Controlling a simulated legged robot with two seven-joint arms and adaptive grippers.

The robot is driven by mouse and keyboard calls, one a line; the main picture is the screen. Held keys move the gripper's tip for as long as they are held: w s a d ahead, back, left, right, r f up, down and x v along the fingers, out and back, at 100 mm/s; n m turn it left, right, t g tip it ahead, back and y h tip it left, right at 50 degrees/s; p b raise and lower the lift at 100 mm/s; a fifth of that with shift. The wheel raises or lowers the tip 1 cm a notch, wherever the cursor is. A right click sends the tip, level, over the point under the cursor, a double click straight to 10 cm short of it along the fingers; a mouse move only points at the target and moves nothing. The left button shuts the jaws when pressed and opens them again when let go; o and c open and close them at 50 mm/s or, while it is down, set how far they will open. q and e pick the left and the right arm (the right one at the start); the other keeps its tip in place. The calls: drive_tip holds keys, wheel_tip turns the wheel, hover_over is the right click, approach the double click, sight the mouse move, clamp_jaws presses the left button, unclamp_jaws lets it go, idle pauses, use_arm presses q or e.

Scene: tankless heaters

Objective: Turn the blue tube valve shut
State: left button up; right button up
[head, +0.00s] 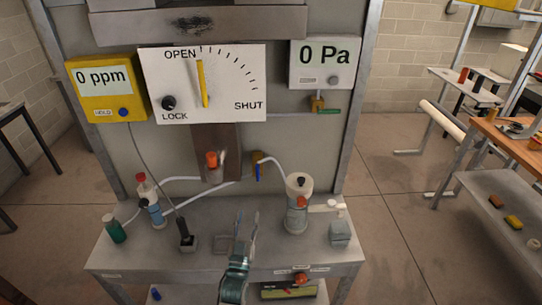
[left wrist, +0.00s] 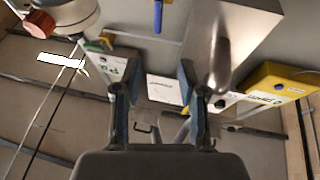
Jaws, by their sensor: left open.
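The blue tube valve (head: 257,172) is a brass fitting with a narrow blue handle hanging down, on the back panel where a white tube joins it. Its blue handle (left wrist: 158,15) also shows at the top of the left wrist view, pointing along the picture's height. My left gripper (head: 246,222) is open and empty, over the bench below and slightly left of the valve, apart from it. In the left wrist view its two fingers (left wrist: 160,82) are spread with nothing held. My right gripper is in neither view.
A dial board (head: 203,85) reads near OPEN. A yellow ppm meter (head: 105,88) and a Pa gauge (head: 325,63) flank it. A clear cylinder (head: 297,205) stands right of my gripper, a bottle (head: 150,203) at left. A green-handled valve (head: 321,106) is under the gauge.

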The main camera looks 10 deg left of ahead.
use_arm(q)
approach(257, 171)
drive_tip(key=w, duration=0.2)
drive_tip(key=x, duration=0.4)
drive_tip(key=b+x, duration=0.1)
drive_tip(key=x, duration=0.3)
drive_tip(key=shift+a+r, duration=0.25)
drive_tip(key=shift+w+r, duration=0.1)
drive_tip(key=shift+w, duration=0.15)
drive_tip(key=shift+w+r, duration=0.1)
drive_tip(key=shift+d+r, duration=0.1)
drive_tip(key=shift+d, duration=0.25)
clamp_jaws()
drive_tip(key=shift+a, duration=0.2)
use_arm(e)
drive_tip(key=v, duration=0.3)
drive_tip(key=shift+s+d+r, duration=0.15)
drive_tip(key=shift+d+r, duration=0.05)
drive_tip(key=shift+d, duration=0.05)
